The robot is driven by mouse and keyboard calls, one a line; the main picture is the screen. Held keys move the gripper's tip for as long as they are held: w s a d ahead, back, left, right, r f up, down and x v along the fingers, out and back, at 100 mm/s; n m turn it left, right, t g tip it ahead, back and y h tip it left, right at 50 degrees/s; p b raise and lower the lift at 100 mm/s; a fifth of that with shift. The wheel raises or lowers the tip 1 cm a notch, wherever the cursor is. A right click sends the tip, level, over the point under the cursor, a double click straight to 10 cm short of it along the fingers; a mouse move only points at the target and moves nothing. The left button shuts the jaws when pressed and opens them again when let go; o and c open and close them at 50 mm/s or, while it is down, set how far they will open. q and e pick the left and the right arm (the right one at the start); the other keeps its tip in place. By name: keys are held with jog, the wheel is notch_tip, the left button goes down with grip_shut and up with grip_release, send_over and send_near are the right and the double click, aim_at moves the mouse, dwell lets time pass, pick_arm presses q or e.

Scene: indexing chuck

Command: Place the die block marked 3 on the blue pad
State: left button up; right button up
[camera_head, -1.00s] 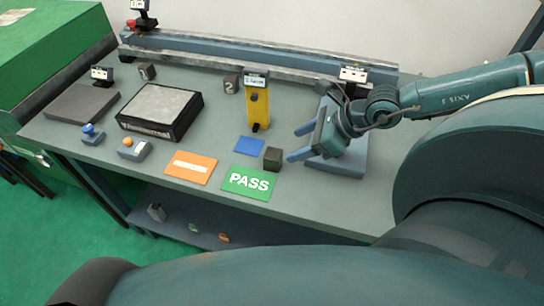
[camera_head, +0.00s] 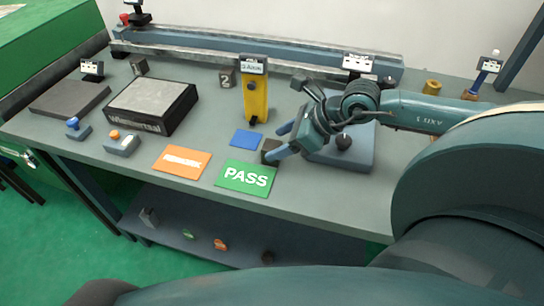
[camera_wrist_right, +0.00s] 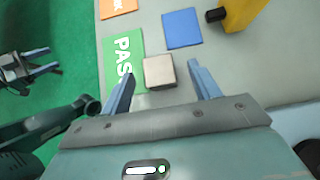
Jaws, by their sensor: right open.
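A small dark block (camera_head: 268,147) sits on the table just right of the blue pad (camera_head: 246,139), partly hidden by a finger. No number is readable on it. My right gripper (camera_head: 277,143) is open, with its fingers at either side of this block. In the right wrist view the block (camera_wrist_right: 159,71) shows a plain tan top between the spread fingertips, with gaps at both sides. The empty blue pad (camera_wrist_right: 182,28) lies just beyond it. A block marked 2 (camera_head: 227,79) stands farther back. My left gripper (camera_wrist_right: 35,72) hangs off the table, fingers apart.
A green PASS card (camera_head: 246,178) and an orange card (camera_head: 182,161) lie along the front edge. A yellow upright stand (camera_head: 255,98) is behind the pad. Another block (camera_head: 139,66) stands at the back left. A black box (camera_head: 151,106) stands left of centre.

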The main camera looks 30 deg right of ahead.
aim_at(272, 145)
jog(key=b+x, duration=0.2)
jog(key=x, duration=0.3)
jog(key=shift+s, duration=0.1)
grip_shut()
jog(key=shift+r, duration=0.15)
dwell(0.4)
